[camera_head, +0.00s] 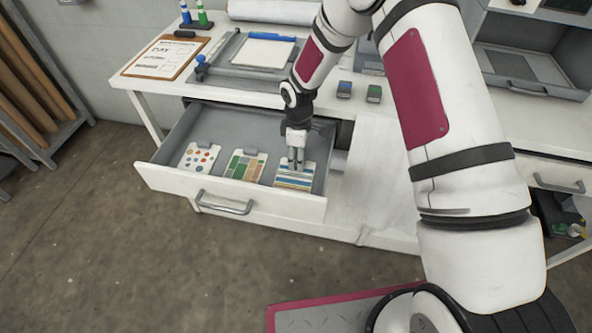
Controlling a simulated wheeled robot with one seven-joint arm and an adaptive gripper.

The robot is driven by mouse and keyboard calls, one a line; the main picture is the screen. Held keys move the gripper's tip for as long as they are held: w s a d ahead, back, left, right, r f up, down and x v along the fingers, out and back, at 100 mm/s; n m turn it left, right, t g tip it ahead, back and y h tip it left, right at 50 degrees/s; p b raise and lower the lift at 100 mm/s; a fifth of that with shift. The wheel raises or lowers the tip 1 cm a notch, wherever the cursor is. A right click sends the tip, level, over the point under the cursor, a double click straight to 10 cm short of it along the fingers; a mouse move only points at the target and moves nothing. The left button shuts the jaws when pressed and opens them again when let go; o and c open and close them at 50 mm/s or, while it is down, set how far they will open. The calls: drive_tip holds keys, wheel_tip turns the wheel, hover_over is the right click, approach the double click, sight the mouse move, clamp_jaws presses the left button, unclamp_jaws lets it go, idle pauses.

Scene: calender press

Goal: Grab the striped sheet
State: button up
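The striped sheet (294,176), with blue, white and tan stripes, lies in the right part of an open drawer (235,202). My gripper (296,164) points down into the drawer, with its fingertips over the far part of the striped sheet. The fingers partly hide the sheet. Whether they touch it or hold its edge is too small to tell. A sheet with colored blocks (245,165) lies to its left, and a dotted sheet (199,158) lies farther left.
The drawer's walls and front handle (225,204) surround the sheets. Above is a white table with a clipboard (165,58), a tray holding paper (263,52) and two small dark blocks (374,93). A grey press-like machine (530,65) stands at right.

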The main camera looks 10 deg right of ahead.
clamp_jaws()
